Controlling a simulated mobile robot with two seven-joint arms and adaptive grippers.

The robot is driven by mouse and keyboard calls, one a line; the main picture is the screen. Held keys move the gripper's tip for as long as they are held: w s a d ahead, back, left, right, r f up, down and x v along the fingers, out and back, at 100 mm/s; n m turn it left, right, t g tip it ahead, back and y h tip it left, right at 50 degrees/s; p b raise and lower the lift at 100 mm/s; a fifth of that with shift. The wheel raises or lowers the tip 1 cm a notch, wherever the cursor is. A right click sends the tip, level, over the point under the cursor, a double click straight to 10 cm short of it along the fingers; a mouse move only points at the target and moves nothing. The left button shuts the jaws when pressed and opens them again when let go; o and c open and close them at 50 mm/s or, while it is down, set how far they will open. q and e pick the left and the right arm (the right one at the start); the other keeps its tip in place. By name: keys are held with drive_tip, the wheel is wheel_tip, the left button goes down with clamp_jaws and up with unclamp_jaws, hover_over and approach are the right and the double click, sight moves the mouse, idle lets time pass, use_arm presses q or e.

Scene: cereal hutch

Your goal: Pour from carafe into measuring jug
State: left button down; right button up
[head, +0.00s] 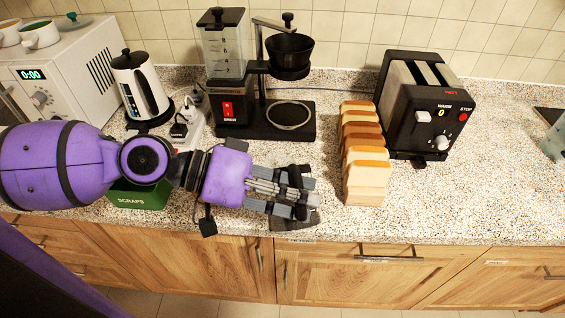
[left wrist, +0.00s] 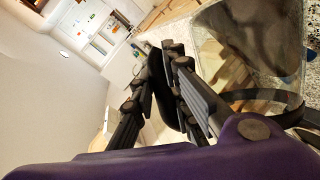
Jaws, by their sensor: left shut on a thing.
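My left gripper (head: 300,190) is shut on the black handle (left wrist: 158,75) of the carafe, over the front of the counter. In the left wrist view the carafe (left wrist: 250,35) is a see-through, dark-tinted vessel with a black band, beside my fingers. In the head view my fingers hide much of what they hold; a dark part (head: 294,221) shows below them. I cannot tell the carafe's tilt or how full it is. A clear bluish vessel (head: 556,142), perhaps the measuring jug, is cut off at the right edge. My right gripper is not in view.
The coffee maker (head: 233,120) stands at the back with a bare hot plate (head: 290,116). Bread slices (head: 366,175) and a toaster (head: 425,110) stand right of my gripper. A kettle (head: 140,90), microwave (head: 75,75) and green scraps bin (head: 138,198) are left.

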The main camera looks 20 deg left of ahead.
sight(297, 173)
use_arm(q)
drive_tip(key=shift+w+a+r+n, duration=0.15)
drive_tip(key=shift+w+r, duration=0.1)
drive_tip(key=shift+r, duration=0.2)
drive_tip(key=shift+w+a+r+n, duration=0.15)
drive_tip(key=shift+w+r, duration=0.1)
drive_tip(key=shift+r, duration=0.15)
drive_tip(key=shift+w+a+r+g+h, duration=0.1)
drive_tip(key=shift+r+g+h, duration=0.05)
drive_tip(key=shift+g+h, duration=0.15)
drive_tip(key=shift+r, duration=0.25)
drive_tip(key=shift+w+n, duration=0.15)
drive_tip(key=shift+n, duration=0.15)
drive_tip(key=shift+w+a+r, duration=0.15)
drive_tip(key=shift+r, duration=0.1)
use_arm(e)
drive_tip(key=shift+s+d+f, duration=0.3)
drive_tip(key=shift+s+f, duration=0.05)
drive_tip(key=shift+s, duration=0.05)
use_arm(q)
drive_tip(key=shift+w+r, duration=0.1)
drive_tip(key=shift+w+a+r+n+h+b, duration=0.2)
drive_tip(key=shift+r+n+h+b, duration=0.1)
drive_tip(key=shift+n, duration=0.1)
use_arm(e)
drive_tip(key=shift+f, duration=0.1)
